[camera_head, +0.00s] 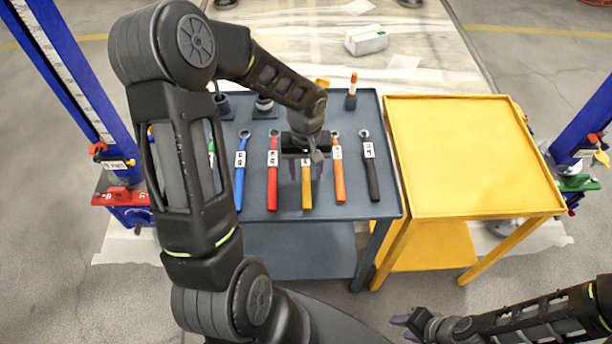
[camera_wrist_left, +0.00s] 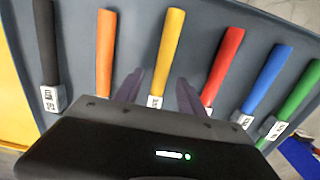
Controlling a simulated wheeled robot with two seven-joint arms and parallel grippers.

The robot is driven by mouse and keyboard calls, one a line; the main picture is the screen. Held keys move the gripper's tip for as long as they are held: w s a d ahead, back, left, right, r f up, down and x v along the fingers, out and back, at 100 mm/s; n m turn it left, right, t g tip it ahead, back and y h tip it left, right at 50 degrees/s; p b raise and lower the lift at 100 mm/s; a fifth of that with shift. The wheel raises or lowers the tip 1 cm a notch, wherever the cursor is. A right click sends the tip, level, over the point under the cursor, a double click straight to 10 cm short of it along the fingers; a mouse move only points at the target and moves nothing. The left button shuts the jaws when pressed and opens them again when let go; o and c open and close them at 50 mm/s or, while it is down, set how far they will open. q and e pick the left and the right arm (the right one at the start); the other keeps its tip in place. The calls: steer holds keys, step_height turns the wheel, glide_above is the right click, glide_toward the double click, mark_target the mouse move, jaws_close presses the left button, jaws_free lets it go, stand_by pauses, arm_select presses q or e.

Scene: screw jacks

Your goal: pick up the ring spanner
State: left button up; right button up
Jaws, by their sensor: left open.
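Several spanners with coloured handles lie side by side on the grey trolley top (camera_head: 262,206): green, blue (camera_head: 240,172), red (camera_head: 272,172), yellow (camera_head: 306,192), orange (camera_head: 339,182) and black (camera_head: 371,170). Each has a white label; which one is the ring spanner I cannot tell. My left gripper (camera_head: 305,172) is open above the yellow spanner and hides its upper part. In the left wrist view, the yellow handle (camera_wrist_left: 169,42) runs between the left gripper's two fingers (camera_wrist_left: 160,92), with nothing held. My right gripper (camera_head: 400,328) is low at the front right, away from the trolley.
An empty yellow trolley (camera_head: 460,150) stands right of the grey one. Small dark stands and an orange-topped post (camera_head: 351,92) stand at the grey top's back. Blue jack columns (camera_head: 70,75) rise at both sides. A white box (camera_head: 366,41) lies beyond.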

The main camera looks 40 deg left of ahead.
arm_select(q)
jaws_close()
stand_by(0.5)
stand_by(0.9)
